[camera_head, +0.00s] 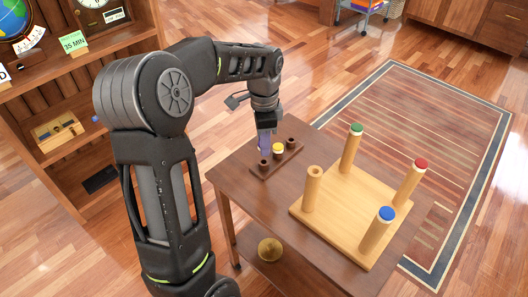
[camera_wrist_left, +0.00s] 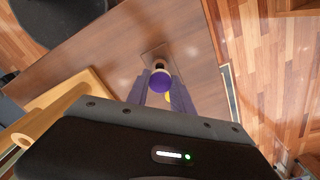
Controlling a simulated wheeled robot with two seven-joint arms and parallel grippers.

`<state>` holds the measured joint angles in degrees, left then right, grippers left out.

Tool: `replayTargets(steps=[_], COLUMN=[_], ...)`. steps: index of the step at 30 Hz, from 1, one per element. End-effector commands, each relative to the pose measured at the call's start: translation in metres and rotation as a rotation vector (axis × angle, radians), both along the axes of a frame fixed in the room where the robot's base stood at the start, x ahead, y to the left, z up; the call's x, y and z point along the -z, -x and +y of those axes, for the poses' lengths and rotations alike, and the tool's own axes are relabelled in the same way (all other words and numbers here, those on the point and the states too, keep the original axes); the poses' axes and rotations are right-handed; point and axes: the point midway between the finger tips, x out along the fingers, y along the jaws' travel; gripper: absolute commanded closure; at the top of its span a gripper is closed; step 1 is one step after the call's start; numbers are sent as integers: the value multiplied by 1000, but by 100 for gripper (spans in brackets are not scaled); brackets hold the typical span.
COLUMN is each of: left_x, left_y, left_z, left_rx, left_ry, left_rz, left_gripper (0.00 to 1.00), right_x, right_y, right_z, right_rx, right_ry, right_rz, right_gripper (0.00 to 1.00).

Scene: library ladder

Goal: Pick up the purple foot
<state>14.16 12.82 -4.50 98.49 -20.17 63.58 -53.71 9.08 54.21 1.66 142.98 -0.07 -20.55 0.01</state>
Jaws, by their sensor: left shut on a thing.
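My left gripper (camera_head: 265,142) points down over the left end of a small dark rack (camera_head: 283,160) on the brown table. Its fingers are shut on the purple foot (camera_wrist_left: 160,82), which shows between them in the left wrist view. In the head view the fingers mostly hide the foot. I cannot tell whether it is clear of the rack. A yellow foot (camera_head: 278,148) sits in the middle of the rack. A wooden board (camera_head: 345,212) bears upright legs with green (camera_head: 356,129), red (camera_head: 421,163) and blue (camera_head: 386,214) ends, and one bare leg (camera_head: 313,188). My right gripper is out of view.
The brown table (camera_head: 236,175) has bare room left of the board. A round brass-coloured thing (camera_head: 270,249) rests on its lower shelf. A wooden bookcase (camera_head: 70,120) stands at the left. A striped rug (camera_head: 440,130) lies beyond the table.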

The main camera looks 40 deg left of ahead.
Motion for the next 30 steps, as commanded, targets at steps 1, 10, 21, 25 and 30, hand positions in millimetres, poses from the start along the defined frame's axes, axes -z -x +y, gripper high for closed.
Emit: replayTargets(steps=[1, 10, 21, 25, 30], left_x=[-11, -43, -43, -43, -43], left_y=[-1, 0, 0, 0, 0], left_z=[0, 0, 0, 0, 0], left_rx=[1, 1, 1, 1, 1], left_ry=[-2, 0, 1, 1, 1], left_rz=[-4, 0, 1, 1, 1], left_gripper=[100, 100, 100, 100, 100], right_x=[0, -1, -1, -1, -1], right_y=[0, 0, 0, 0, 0], right_z=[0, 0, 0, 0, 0], right_rx=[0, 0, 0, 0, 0], right_ry=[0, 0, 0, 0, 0], right_rz=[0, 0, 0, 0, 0], right_gripper=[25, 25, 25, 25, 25])
